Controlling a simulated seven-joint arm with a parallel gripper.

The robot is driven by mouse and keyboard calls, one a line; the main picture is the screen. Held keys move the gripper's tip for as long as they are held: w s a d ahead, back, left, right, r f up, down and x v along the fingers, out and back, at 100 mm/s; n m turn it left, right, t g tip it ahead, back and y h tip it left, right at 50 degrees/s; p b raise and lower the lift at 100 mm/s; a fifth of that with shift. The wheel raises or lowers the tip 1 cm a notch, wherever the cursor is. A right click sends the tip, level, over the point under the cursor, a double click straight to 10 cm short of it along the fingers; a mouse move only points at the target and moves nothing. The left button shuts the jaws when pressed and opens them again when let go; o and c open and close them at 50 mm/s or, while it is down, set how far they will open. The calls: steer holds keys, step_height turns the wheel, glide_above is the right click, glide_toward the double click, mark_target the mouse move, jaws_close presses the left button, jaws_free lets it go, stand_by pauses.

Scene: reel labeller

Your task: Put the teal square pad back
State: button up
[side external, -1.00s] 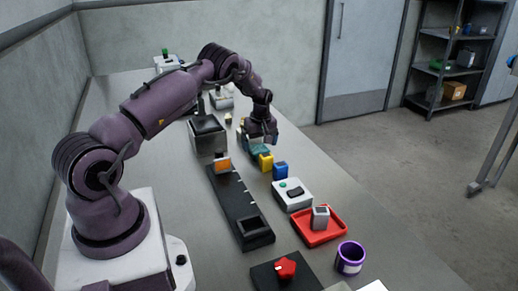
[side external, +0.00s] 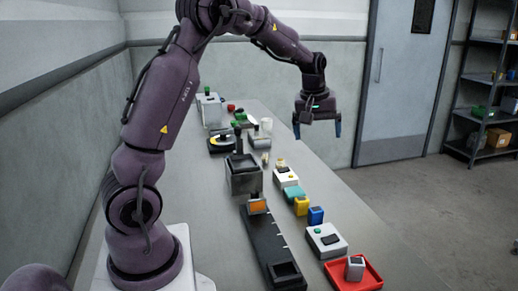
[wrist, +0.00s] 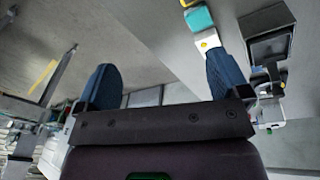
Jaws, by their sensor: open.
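The teal square pad (side external: 294,193) sits low on the table side of a white block with a yellow spot (side external: 287,178), in the row beside the yellow block. I cannot tell whether it is seated in a holder. It also shows at the top of the wrist view (wrist: 199,18), touching or close to the white block (wrist: 207,42).
A yellow block (side external: 301,206) and a blue block (side external: 316,215) stand beside the pad. A white button box (side external: 326,240), a red tray (side external: 354,276), a black rail (side external: 268,245) with an orange-faced block (side external: 257,206), and a dark-topped bin (side external: 243,178) are nearby. The right table side is clear.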

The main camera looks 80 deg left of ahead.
steer(key=s+d+r+m+t, duration=0.1)
steer(key=s+d+r+m, duration=0.3)
steer(key=d, duration=0.3)
steer(key=s+d+r+m+t, duration=0.1)
steer(key=s+d+r+m, duration=0.2)
steer(key=s+d+r, duration=0.3)
steer(key=s+d+f+m+t, duration=0.1)
steer(key=s+d+f+m, duration=0.2)
steer(key=s+d+m, duration=0.2)
steer(key=s+d, duration=0.3)
steer(key=s, duration=0.3)
steer(key=shift+s+m+h, duration=0.3)
steer(key=shift+m+h, duration=0.1)
